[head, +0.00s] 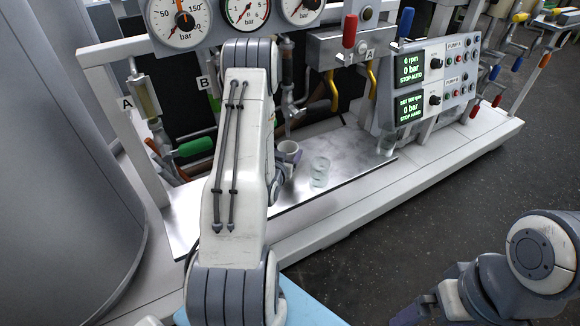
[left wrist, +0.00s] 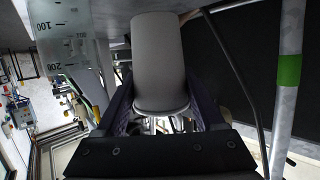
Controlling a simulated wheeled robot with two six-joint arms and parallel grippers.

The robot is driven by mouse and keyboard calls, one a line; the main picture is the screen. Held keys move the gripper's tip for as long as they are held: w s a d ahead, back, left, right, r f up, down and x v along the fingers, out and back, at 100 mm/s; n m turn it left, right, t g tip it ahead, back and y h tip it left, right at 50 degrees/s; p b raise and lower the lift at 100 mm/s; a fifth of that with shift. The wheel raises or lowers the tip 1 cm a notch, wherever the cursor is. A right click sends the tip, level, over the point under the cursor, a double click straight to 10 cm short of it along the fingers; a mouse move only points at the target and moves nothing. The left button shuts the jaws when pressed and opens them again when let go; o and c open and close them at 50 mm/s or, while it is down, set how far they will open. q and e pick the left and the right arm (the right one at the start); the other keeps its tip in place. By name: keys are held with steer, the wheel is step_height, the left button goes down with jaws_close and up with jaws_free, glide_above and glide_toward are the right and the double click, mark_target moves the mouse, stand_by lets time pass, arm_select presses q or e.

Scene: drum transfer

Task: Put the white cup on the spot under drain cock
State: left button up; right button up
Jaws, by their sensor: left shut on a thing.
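The white cup (head: 289,147) shows in the head view just right of my left forearm, over the metal tray; much of it is hidden. In the left wrist view, the cup (left wrist: 158,60) looks pale grey and fills the space between the dark fingers. My left gripper (left wrist: 160,118) is shut on it. In the head view, the left gripper (head: 289,160) is mostly hidden by my arm. I cannot tell whether the cup touches the tray. I cannot pick out the spot under the drain cock. My right arm is at the lower right; its fingertips are unclear.
A clear glass (head: 320,172) stands on the metal tray (head: 345,150) right of the cup; another clear vessel (head: 387,144) is near the control box (head: 425,80). A green handle (head: 195,147), a red handle (head: 349,31) and gauges line the back. A large grey tank (head: 60,180) stands left.

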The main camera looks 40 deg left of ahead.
arm_select(q)
steer(key=shift+f+b, duration=0.55)
steer(key=shift+f, duration=1.45)
steer(key=shift+f, duration=0.15)
steer(key=o, duration=1.3)
steer(key=shift+r, duration=0.3)
steer(key=p+v, duration=0.1)
steer(key=v, duration=0.6)
steer(key=shift+s+a+f, duration=0.1)
steer(key=shift+s+f, duration=0.05)
steer(key=shift+p+v, duration=2.45)
steer(key=shift+p, duration=0.1)
